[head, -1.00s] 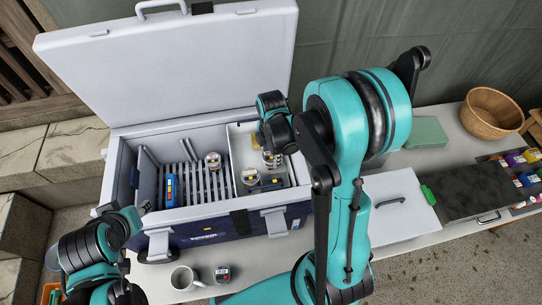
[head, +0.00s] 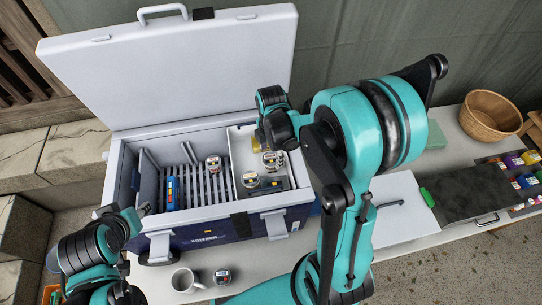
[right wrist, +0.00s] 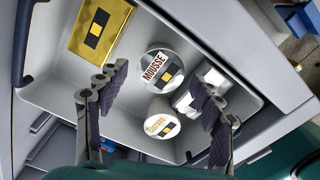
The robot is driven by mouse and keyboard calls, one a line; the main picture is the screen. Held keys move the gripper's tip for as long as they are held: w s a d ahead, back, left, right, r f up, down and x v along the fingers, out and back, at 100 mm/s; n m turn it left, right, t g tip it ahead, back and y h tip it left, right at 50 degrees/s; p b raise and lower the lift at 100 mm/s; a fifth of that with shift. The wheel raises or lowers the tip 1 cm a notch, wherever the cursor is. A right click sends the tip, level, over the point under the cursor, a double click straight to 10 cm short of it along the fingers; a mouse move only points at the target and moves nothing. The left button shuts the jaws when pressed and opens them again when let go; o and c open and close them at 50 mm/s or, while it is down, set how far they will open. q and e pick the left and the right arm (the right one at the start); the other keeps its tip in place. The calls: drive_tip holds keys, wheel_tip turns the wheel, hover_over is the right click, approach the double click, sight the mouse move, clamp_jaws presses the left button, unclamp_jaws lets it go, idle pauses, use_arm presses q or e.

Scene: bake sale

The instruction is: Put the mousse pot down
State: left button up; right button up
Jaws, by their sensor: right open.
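The mousse pot (right wrist: 158,69), a white-lidded jar with a dark and yellow label, stands upright in the light grey tray (right wrist: 45,88) at the right of the open cool box. In the head view the pot (head: 272,161) shows just below my right gripper (head: 276,140). In the right wrist view my right gripper (right wrist: 158,100) is open, its fingers spread either side of the pot, and nothing is pinched between them. The custard pot (right wrist: 162,123) stands close beside the mousse pot. My left gripper (head: 144,209) is by the box's front left; its jaws are not clear.
The tray also holds a gold box (right wrist: 100,27) and a grey-white item (right wrist: 205,88). In the cool box (head: 128,165), another pot (head: 213,164) and a blue pack (head: 172,192) sit left of the tray. A mug (head: 186,280) and a jar (head: 222,276) stand in front.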

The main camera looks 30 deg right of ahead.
sight(271, 159)
wheel_tip(271, 159, up, 9)
drive_tip(key=p, duration=0.2)
drive_tip(key=s+a+r+m+t, duration=0.5)
drive_tip(key=s+r+m+t, duration=0.2)
drive_tip(key=m, duration=1.2)
drive_tip(key=shift+s+r+m, duration=0.15)
drive_tip(key=shift+s+m, duration=0.15)
drive_tip(key=shift+s, duration=0.75)
